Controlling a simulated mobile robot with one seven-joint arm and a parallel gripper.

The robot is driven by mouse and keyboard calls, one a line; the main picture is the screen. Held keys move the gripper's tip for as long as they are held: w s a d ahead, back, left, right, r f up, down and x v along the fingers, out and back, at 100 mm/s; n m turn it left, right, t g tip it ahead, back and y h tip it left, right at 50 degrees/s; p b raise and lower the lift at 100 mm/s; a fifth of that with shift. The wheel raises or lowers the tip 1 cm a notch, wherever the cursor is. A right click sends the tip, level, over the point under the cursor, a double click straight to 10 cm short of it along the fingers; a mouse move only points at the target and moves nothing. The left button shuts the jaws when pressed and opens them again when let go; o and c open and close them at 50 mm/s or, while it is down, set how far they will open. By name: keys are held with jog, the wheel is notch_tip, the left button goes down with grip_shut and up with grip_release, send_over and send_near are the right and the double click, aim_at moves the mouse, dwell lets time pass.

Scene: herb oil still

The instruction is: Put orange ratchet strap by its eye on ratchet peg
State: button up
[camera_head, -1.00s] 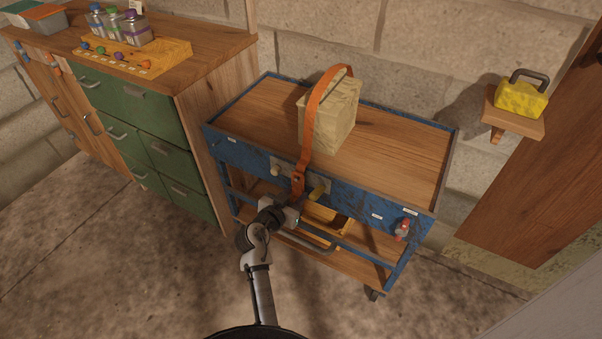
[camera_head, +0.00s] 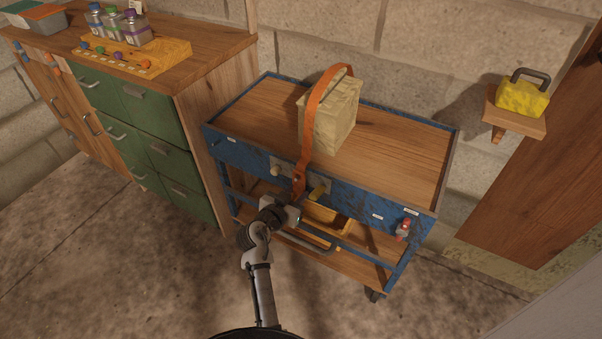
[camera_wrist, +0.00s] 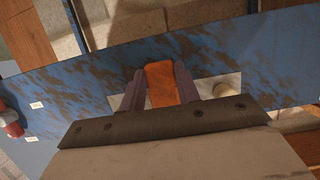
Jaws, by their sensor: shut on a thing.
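The orange ratchet strap (camera_head: 309,137) runs up over a tan block (camera_head: 338,116) on the cart and hangs down over the cart's blue front rail. My gripper (camera_head: 296,203) is shut on the strap's lower end at the front rail. In the wrist view the orange strap end (camera_wrist: 161,84) sits between the two fingers. A pale knob (camera_head: 276,171) is on the rail to the left.
The cart's blue rail (camera_head: 362,205) carries a red-handled fitting (camera_head: 403,229) at the right. A yellow box (camera_head: 325,218) sits on the lower shelf. A green-drawered cabinet (camera_head: 143,119) stands left. A wall shelf holds a yellow case (camera_head: 521,98). The floor in front is clear.

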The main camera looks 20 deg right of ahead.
jog(key=shift+w+d+f+b, duration=0.1)
jog(key=shift+w+d+b, duration=0.1)
jog(key=shift+d+b, duration=0.1)
dwell(0.4)
jog(key=shift+f+b, duration=0.25)
jog(key=shift+b, duration=0.2)
dwell(0.3)
jog(key=o, duration=1)
jog(key=shift+o, duration=0.2)
jog(key=b+v, duration=0.1)
jog(key=v, duration=1.3)
jog(key=shift+b, duration=0.35)
jog(key=shift+r, duration=0.1)
